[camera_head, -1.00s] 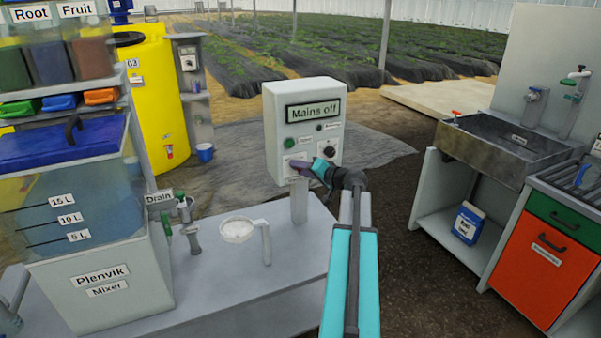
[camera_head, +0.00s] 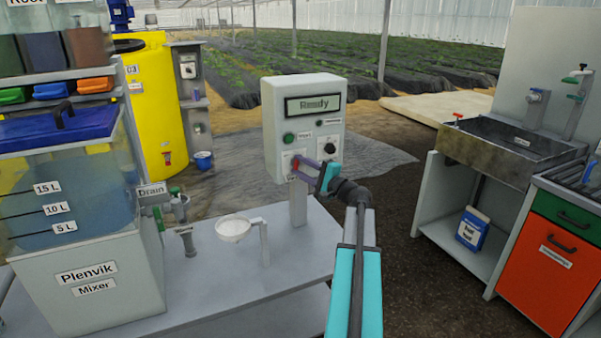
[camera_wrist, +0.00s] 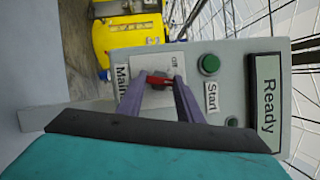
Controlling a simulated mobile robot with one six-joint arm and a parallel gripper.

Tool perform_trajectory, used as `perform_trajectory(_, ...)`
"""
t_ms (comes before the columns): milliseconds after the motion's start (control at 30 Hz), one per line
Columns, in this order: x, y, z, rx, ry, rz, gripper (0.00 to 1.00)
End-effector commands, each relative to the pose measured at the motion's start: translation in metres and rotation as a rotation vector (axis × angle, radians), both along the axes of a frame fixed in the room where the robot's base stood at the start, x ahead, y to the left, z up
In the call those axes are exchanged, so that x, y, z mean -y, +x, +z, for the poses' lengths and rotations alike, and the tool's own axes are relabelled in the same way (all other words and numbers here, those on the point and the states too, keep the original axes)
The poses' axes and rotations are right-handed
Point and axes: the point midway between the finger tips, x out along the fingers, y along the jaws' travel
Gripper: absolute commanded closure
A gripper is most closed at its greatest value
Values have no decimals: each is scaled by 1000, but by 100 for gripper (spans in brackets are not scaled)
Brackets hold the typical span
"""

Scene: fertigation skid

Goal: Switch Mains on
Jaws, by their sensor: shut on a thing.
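The grey control box (camera_head: 303,130) stands on a post at the bench's right end. Its display (camera_head: 313,105) reads "Ready". The Mains switch (camera_wrist: 158,79), a red handle on a white plate, is at the lower left of the box's face. My gripper (camera_head: 302,170) is at this switch, and in the wrist view its purple fingers (camera_wrist: 158,90) are shut on the red handle. The fingers partly hide the plate's lettering. The green Start button (camera_wrist: 209,64) sits beside the Mains plate; it also shows in the head view (camera_head: 289,138).
A black knob (camera_head: 330,147) is on the box's right side. The Plenvik mixer (camera_head: 90,265) and a white strainer (camera_head: 234,230) are on the bench to the left. A yellow tank (camera_head: 155,110) stands behind, and a sink (camera_head: 500,150) to the right.

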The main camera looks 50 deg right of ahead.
Motion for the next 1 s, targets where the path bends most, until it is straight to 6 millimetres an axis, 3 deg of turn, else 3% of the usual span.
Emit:
perform_trajectory(500, -2, 0, -6, 164, 405, -2, 90)
perform_trajectory(1000, -2, 1, -5, 210, 520, -3, 90)
